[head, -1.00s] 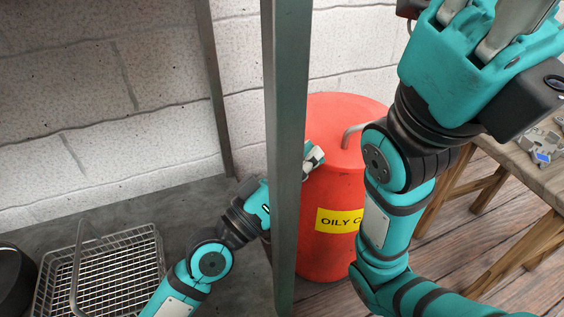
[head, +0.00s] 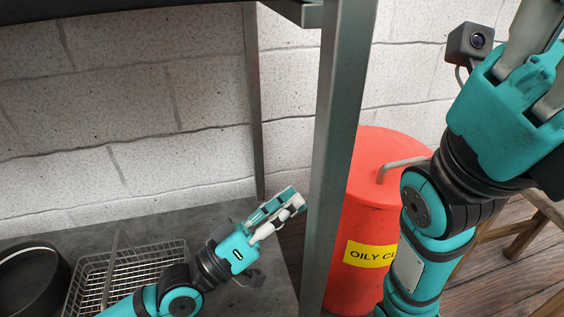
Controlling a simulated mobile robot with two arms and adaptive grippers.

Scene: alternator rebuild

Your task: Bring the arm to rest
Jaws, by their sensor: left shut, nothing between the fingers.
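My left gripper (head: 292,201) is in the lower middle of the head view, over the grey shelf surface and just left of a metal post. Its fingers are shut with nothing between them. My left arm comes in from the bottom left, passing in front of the wire basket. My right gripper (head: 540,60) is raised large at the upper right. Its fingertips run out of the top of the picture, so their opening does not show.
A metal post (head: 338,160) stands between my two arms. Behind it is a red can (head: 365,200) with a yellow label. A wire basket (head: 150,262) and a black round pan (head: 30,285) sit on the grey shelf (head: 205,222). A wooden trestle (head: 515,240) is at right.

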